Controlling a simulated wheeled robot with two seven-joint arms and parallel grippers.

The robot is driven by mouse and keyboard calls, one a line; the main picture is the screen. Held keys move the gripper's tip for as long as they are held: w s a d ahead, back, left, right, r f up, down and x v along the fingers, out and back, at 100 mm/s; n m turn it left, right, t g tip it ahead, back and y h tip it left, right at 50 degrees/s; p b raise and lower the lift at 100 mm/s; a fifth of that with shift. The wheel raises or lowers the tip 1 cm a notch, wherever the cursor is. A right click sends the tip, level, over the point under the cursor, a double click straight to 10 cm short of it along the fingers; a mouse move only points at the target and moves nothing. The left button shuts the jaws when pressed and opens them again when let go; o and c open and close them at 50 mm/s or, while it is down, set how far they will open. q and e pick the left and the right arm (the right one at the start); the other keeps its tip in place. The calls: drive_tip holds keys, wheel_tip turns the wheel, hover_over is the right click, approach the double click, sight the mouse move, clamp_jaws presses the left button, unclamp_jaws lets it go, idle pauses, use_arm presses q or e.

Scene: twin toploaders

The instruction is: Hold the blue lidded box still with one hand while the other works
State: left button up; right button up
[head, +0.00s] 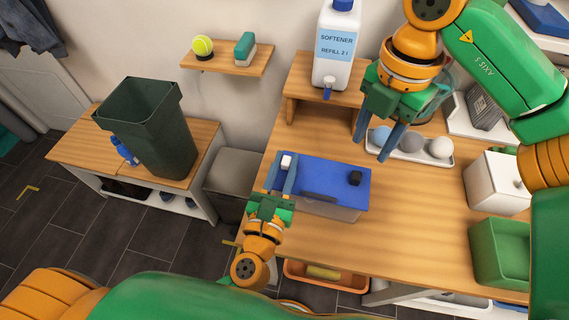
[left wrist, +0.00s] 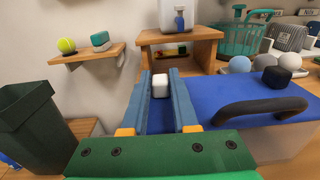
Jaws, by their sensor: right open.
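The box (head: 338,209) with a flat blue lid (head: 322,178) stands on the wooden table. Its lid has a dark handle along the front edge, which also shows in the left wrist view (left wrist: 262,107). A small white block (head: 287,161) is at the lid's left end, and a black block (head: 355,178) is near its right end. My left gripper (head: 285,170) has its fingers on either side of the white block (left wrist: 160,86), with no clear gap showing. My right gripper (head: 373,145) is open and empty, above the table behind the box.
A softener bottle (head: 336,50) stands on a wooden riser (head: 300,85) behind the box. The table between box and canister is clear.

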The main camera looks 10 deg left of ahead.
use_arm(q)
clamp_jaws()
idle(1.0)
